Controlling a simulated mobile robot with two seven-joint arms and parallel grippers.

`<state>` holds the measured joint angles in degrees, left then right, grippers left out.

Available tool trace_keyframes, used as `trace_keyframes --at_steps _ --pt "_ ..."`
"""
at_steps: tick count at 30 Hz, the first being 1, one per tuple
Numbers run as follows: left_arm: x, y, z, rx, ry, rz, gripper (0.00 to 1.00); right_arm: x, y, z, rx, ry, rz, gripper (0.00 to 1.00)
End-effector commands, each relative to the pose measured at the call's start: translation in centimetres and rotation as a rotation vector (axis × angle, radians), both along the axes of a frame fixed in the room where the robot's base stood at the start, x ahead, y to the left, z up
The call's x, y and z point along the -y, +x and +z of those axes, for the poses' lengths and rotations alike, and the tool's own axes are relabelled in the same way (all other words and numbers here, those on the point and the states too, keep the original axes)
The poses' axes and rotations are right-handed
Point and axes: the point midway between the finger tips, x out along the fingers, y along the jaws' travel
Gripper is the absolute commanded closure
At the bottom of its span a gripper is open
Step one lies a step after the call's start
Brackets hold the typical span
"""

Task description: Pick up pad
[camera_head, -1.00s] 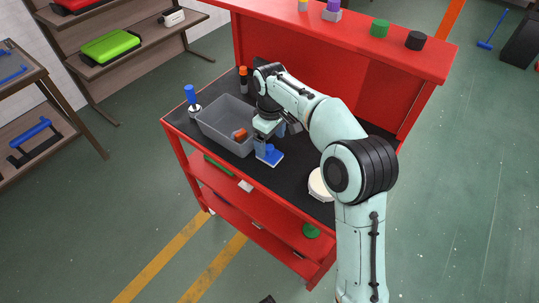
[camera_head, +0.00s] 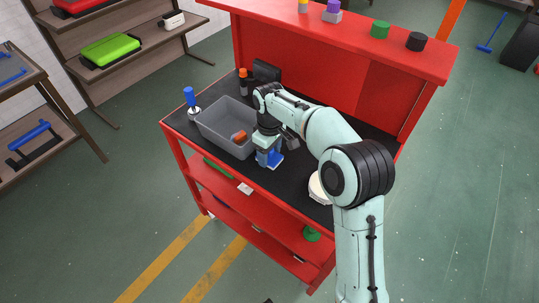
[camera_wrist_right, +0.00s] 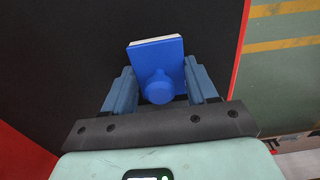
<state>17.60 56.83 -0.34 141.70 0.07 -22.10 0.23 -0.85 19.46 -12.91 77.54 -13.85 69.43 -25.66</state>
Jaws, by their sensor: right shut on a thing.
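The pad (camera_head: 271,163) is a blue block with a round knob and a pale underside, on the black top of the red cart, right of the grey bin. In the right wrist view the pad (camera_wrist_right: 158,55) sits between the two blue-grey fingers, its knob toward the camera. My right gripper (camera_head: 268,152) is down over the pad and shut on it; it also shows in the right wrist view (camera_wrist_right: 159,80). In the head view the hand hides the pad's upper part. My left gripper is not in view.
The grey bin (camera_head: 216,135) holds an orange-brown piece (camera_head: 239,136). A blue-handled tool (camera_head: 190,98) and an orange-topped item (camera_head: 243,78) stand near it. A white round object (camera_head: 318,188) lies right of the pad. The cart's red back panel (camera_head: 300,65) rises behind.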

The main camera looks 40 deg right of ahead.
Motion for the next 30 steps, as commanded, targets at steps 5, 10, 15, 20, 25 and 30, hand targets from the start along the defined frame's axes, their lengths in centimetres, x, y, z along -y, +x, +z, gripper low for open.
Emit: trace_keyframes --at_steps 5,10,15,20,25,30 --pt "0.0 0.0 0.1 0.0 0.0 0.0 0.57 0.0 0.0 0.4 0.002 0.0 0.0 0.73" --pt "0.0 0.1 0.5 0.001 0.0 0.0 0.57 0.0 0.1 2.2 0.004 -0.001 -0.001 0.73" --pt "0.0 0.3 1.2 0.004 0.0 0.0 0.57 0.0 0.1 5.9 0.006 -0.001 -0.001 0.73" --pt "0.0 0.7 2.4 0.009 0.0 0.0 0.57 0.0 0.2 10.5 0.007 -0.001 -0.001 0.73" --pt "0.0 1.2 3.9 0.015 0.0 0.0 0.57 0.0 0.1 15.1 0.004 -0.001 -0.002 0.73" --pt "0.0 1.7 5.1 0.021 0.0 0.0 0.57 0.0 0.1 18.3 0.001 -0.001 -0.002 0.73"
